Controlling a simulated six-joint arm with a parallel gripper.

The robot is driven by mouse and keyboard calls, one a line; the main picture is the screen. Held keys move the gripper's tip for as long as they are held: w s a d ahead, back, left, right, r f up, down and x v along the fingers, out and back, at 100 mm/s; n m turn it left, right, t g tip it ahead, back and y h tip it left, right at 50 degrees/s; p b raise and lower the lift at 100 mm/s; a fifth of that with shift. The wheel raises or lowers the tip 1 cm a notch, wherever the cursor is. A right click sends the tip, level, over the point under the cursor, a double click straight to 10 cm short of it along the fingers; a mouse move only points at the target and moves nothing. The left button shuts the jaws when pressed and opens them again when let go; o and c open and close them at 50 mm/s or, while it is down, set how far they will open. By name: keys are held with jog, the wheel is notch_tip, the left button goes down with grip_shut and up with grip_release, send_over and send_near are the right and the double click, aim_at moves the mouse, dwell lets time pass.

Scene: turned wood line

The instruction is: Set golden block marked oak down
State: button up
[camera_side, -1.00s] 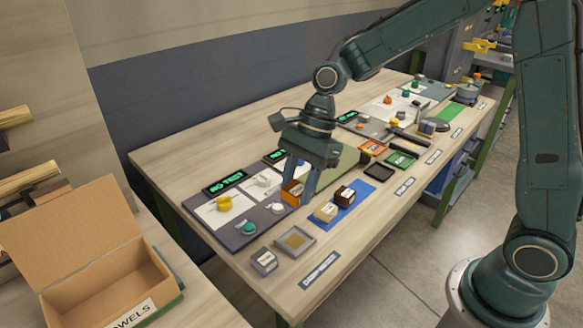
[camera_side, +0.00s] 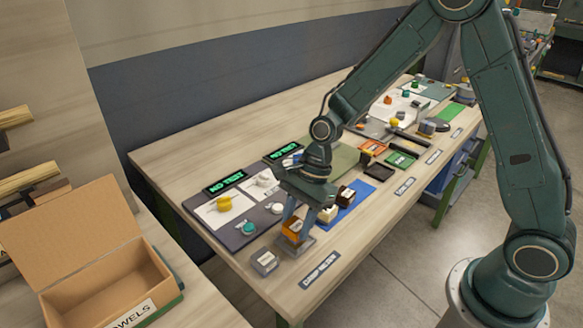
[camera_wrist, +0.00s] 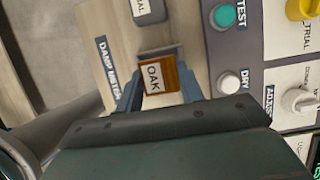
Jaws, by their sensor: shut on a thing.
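The golden-orange block (camera_side: 292,228) has a white label that reads OAK in the wrist view (camera_wrist: 154,77). My gripper (camera_side: 295,231) is shut on it, with one blue-grey finger on each side in the wrist view (camera_wrist: 158,84). The block is at the small grey square tray (camera_side: 304,249) near the front left of the bench. The block and fingers hide most of the tray. I cannot tell whether the block touches the tray floor or is just above it.
A small grey labelled block (camera_side: 265,262) stands left of the tray. A dark panel with a teal button (camera_side: 248,228) and a yellow knob (camera_side: 224,203) lies behind. A blue mat (camera_side: 350,205) with a pale and a dark brown block is to the right.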

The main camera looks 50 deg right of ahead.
jog(key=shift+f, duration=0.95)
jog(key=shift+f, duration=0.15)
jog(key=o, duration=1)
jog(key=v, duration=1.2)
jog(key=shift+r, duration=0.25)
